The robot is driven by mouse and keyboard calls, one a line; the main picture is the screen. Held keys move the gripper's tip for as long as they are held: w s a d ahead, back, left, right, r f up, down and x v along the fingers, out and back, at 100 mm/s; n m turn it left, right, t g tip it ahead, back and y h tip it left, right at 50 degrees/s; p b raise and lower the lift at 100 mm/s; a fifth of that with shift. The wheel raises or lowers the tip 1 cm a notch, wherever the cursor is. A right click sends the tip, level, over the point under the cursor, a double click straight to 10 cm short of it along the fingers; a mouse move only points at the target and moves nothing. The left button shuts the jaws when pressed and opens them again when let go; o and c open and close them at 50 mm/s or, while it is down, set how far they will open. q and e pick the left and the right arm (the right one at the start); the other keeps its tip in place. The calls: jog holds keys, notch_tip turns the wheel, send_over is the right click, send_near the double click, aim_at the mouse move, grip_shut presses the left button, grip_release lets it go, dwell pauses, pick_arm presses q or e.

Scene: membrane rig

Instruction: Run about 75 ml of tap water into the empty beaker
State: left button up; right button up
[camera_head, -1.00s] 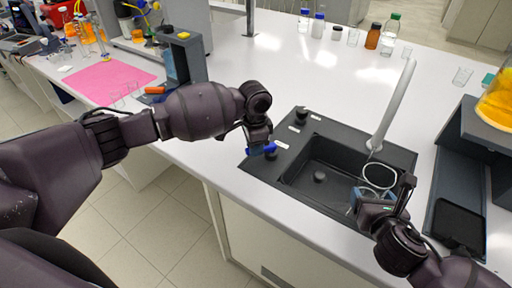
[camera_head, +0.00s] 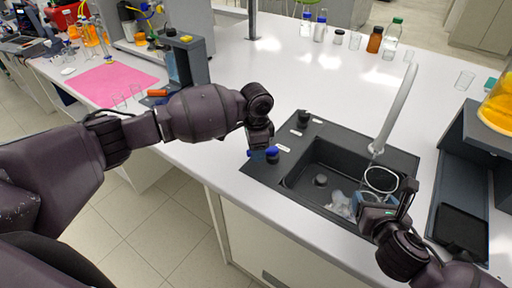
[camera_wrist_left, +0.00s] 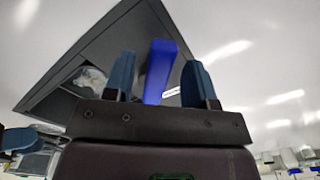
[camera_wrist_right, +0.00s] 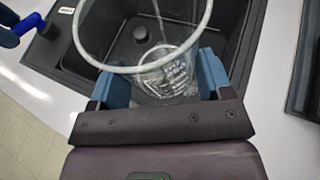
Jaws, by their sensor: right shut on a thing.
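The clear beaker (camera_head: 381,180) is upright under the tap spout (camera_head: 377,146) at the sink's right end. My right gripper (camera_wrist_right: 155,85) is shut on it. In the right wrist view the beaker (camera_wrist_right: 143,69) has a thin clear streak above ripples near its bottom, apparently running water; I cannot read the level. My left gripper (camera_head: 262,150) is at the blue tap lever (camera_head: 284,149) on the sink's left. In the left wrist view the lever (camera_wrist_left: 160,72) stands between the parted fingers, close to the right-hand one.
The dark sink (camera_head: 325,160) shows a whitish, splash-like patch (camera_head: 341,204) left of the beaker. A black knob (camera_head: 303,117) stands on its back left corner. Bottles (camera_head: 375,39) and glassware stand at the back. A dark stand with an orange-filled flask (camera_head: 497,108) is at right.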

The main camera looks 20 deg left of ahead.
aim_at(371, 182)
pick_arm(q)
notch_tip(371, 182, up, 12)
dwell(0.7)
pick_arm(e)
jog(key=w, duration=0.2)
jog(key=w+a, duration=0.1)
jog(key=w, duration=0.4)
jog(key=shift+w+a, duration=0.25)
jog(key=shift+s, duration=0.1)
dwell(1.1)
